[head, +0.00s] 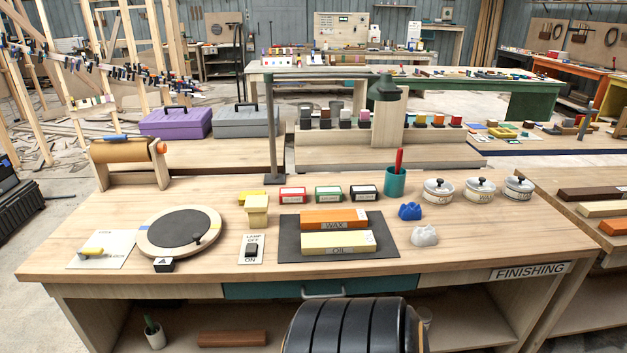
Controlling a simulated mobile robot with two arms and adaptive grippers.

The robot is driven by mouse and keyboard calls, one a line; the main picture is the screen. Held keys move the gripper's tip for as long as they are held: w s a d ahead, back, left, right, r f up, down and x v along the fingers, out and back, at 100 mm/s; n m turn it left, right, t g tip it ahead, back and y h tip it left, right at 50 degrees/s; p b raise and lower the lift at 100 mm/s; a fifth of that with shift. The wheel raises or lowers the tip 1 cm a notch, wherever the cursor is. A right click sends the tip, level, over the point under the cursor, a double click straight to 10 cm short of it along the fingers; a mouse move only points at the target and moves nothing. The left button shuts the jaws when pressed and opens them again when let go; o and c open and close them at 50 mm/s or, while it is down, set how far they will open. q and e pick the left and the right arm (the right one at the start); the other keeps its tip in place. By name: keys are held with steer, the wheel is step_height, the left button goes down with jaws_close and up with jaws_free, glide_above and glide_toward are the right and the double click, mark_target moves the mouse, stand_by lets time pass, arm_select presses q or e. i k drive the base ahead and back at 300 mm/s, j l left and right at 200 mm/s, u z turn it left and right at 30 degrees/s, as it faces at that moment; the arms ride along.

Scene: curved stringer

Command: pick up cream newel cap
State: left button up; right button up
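A cream newel cap (257,204) stands on the wooden finishing bench, left of the middle in the head view. It has a wide square top over a narrower block-like lower part. It stands just behind the lamp switch plate and left of the dark mat. A yellow item lies close behind it and is partly hidden by it. Neither of my grippers shows in the head view.
The bench (440,258) also holds a round turntable (180,232), a lamp switch plate (251,249), and a dark mat (290,248) with wax and oil blocks. Small labelled boxes, a teal cup (395,182) and white lidded pots (480,190) stand behind and right.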

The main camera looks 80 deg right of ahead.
mark_target(256, 206)
steer(key=z, duration=2.05)
steer(key=j, duration=0.15)
steer(key=i+z, duration=0.05)
